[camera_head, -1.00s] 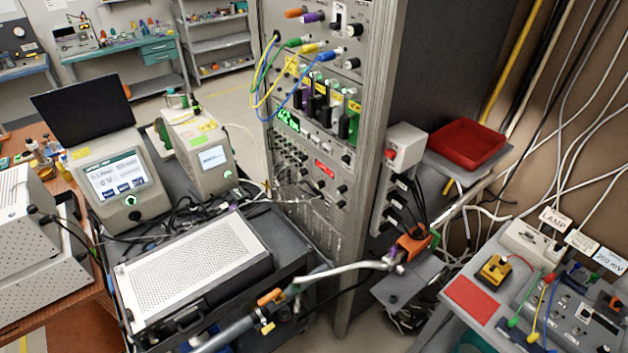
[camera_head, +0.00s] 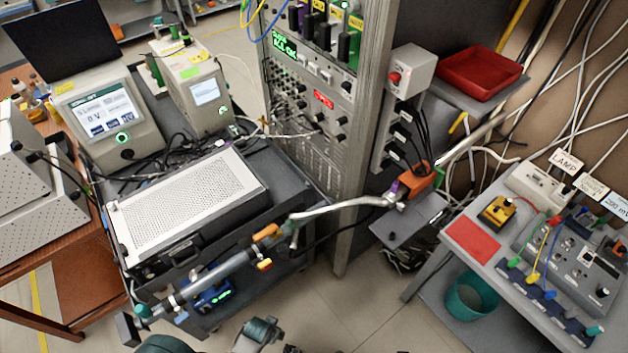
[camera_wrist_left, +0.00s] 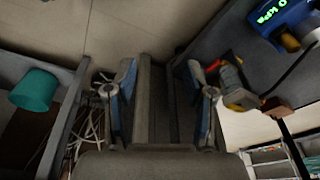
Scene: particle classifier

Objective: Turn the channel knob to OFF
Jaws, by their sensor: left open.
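The instrument rack (camera_head: 372,60) carries several small black knobs; one black knob (camera_head: 342,120) sits beside a red digital display (camera_head: 323,99). The grey box on the right bench also has a black knob (camera_head: 602,291). I cannot tell which is the channel knob, and no OFF label is readable. In the left wrist view my left gripper (camera_wrist_left: 163,95) is open, with its two blue-grey fingers apart and nothing between them. It is far from the rack and faces the cart and floor. Parts of my arm (camera_head: 260,335) show at the bottom of the head view. My right gripper is not seen.
A cart with a perforated white unit (camera_head: 185,195) stands left of the rack. A red tray (camera_head: 480,72), a teal bin (camera_head: 472,297) and a blue gauge (camera_wrist_left: 283,20) are around. Clear floor lies front centre.

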